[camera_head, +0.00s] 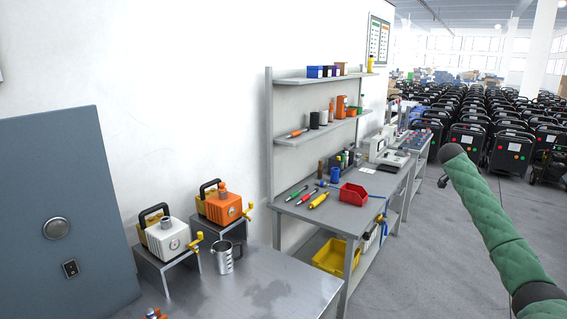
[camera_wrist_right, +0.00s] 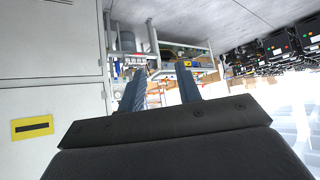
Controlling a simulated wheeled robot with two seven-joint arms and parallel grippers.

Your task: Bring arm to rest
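My right arm, in a green quilted sleeve, comes in at the right of the head view, raised over the floor. Its gripper does not show clearly there. In the right wrist view my right gripper (camera_wrist_right: 161,84) has its two dark fingers apart, with only distant background between them. It appears to hold nothing and touch nothing. My left arm and left gripper are in neither view.
A metal table (camera_head: 245,285) holds a steel jug (camera_head: 224,258), an orange machine (camera_head: 219,208) and a white machine (camera_head: 168,237). Behind stands a grey workbench (camera_head: 340,214) with tools and a red bin (camera_head: 353,194). The floor (camera_head: 420,270) beside the bench is clear.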

